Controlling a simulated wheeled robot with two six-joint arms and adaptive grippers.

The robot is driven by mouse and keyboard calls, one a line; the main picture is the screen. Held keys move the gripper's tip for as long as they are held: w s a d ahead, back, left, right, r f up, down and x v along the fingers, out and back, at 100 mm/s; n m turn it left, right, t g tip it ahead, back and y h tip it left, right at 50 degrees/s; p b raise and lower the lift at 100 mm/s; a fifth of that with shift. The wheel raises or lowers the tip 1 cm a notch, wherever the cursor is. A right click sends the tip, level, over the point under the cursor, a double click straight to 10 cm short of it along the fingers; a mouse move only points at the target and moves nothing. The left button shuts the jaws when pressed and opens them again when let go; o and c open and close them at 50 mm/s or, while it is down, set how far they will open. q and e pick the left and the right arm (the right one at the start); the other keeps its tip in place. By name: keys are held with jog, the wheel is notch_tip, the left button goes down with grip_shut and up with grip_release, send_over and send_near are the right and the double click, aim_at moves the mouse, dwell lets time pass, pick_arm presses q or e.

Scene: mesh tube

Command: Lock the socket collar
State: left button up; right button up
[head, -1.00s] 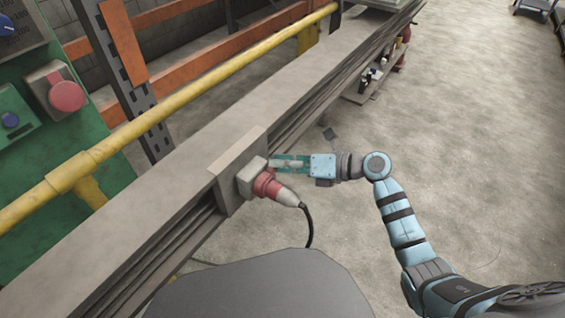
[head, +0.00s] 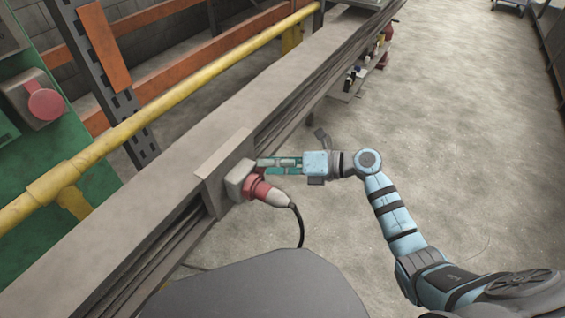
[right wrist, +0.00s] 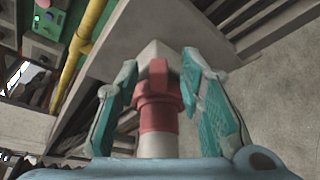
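A grey socket box (head: 238,181) sits on a plate on the side of the grey beam. A red collar (head: 257,189) is on its front, and a pale plug (head: 279,199) with a black cable comes out of it. My right gripper (head: 263,164) reaches in from the right, its teal fingers beside the socket and collar. In the right wrist view the right gripper (right wrist: 160,78) is open, with one finger on each side of the red collar (right wrist: 157,108). Gaps show between the fingers and the collar. The pale plug (right wrist: 158,146) is nearer the palm. My left gripper is not in view.
The long grey beam (head: 150,190) runs diagonally, with a yellow rail (head: 180,102) behind it. A green panel with a red socket (head: 45,103) stands at the left. A low shelf with small items (head: 355,82) is farther along the beam. The floor to the right is clear.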

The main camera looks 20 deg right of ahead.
jog(key=v, duration=1.1)
jog(key=shift+s+d, duration=0.15)
jog(key=shift+d, duration=0.1)
